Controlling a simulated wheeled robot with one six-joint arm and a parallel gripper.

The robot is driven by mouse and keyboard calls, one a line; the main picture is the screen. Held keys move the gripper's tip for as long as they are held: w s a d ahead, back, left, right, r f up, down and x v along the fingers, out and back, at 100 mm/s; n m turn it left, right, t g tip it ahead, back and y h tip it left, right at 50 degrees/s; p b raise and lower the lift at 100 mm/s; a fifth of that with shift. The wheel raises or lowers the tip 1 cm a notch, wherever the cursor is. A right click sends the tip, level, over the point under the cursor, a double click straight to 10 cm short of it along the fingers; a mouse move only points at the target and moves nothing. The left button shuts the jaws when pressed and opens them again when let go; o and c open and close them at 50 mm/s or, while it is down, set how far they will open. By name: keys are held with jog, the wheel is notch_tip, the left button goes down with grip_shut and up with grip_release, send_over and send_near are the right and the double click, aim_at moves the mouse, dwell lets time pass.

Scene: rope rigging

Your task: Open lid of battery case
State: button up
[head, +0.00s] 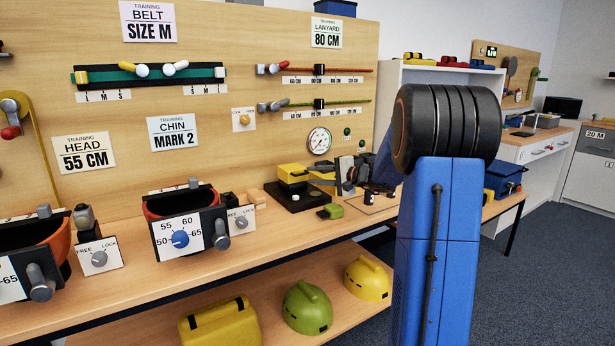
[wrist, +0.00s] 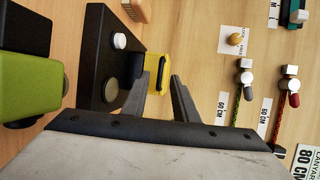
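No part is labelled as the battery case; the likeliest is a yellow box (head: 293,173) on a black base (head: 296,199) at the back of the bench. In the wrist view the yellow part (wrist: 157,66) carries a dark bar or handle, and the black base (wrist: 97,60) has a pale round knob and a dark disc. I cannot tell the lid from the body. My gripper (head: 349,176) is at the right of the yellow box. In the wrist view my gripper (wrist: 167,72) is open, with nothing visible between its fingers; their tips appear close to the yellow part.
A green block (head: 330,211) lies on the bench in front of the black base; a large green and dark object (wrist: 28,85) fills the wrist view's left edge. A gauge (head: 319,140) and lanyard straps (head: 320,69) are on the board behind. Helmet stations stand at left.

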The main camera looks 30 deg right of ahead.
aim_at(302, 174)
jog(key=shift+x, duration=1.8)
jog(key=shift+c, duration=0.2)
grip_shut()
